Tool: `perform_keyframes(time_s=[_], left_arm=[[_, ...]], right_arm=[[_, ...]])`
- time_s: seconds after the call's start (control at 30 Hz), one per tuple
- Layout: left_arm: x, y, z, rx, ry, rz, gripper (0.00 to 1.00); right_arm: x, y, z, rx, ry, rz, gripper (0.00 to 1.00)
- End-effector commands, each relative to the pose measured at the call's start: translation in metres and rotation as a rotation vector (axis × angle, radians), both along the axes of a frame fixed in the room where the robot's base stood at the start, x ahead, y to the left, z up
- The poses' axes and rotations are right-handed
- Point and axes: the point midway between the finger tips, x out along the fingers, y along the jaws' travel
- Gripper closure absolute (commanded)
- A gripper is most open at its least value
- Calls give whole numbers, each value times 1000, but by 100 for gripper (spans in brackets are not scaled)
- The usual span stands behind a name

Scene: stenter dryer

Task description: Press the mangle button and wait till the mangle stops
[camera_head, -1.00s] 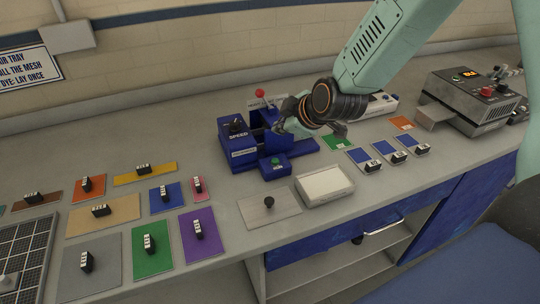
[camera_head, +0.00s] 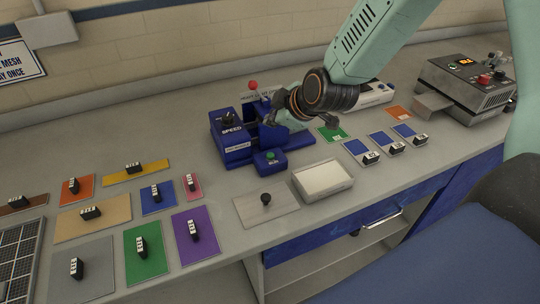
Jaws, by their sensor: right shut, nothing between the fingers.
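The mangle (camera_head: 233,149) is a blue machine in the middle of the bench, with a knob marked SPEED and a red-tipped lever. A small blue box at its front carries a green button (camera_head: 270,156). My right gripper (camera_head: 280,112) is shut and empty, over the mangle's right part, behind and above the green button and apart from it. It hides part of the mangle, and its fingertips are hard to make out. I cannot tell whether the rollers turn. My left gripper is not in view.
A white-topped tray (camera_head: 323,179) and a grey plate with a black knob (camera_head: 266,200) lie in front of the mangle. Coloured swatches with black tags, such as the purple one (camera_head: 196,237), lie at left. A grey machine with a lit display (camera_head: 466,88) stands at right.

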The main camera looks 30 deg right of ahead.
Motion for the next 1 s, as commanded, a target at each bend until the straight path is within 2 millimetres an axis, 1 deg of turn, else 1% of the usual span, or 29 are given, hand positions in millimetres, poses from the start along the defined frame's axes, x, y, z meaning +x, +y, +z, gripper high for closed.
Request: perform_keyframes(time_s=[0.03,0.6,0.7,0.8,1.0], left_arm=[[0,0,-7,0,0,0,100],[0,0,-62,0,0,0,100],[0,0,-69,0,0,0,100],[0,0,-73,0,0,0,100],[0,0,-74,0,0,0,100]], right_arm=[[0,0,-7,-1,0,1,100],[2,1,-60,0,1,1,100],[2,1,-72,-2,1,1,100],[2,1,-78,-2,0,2,100],[2,1,-81,-1,0,1,100]])
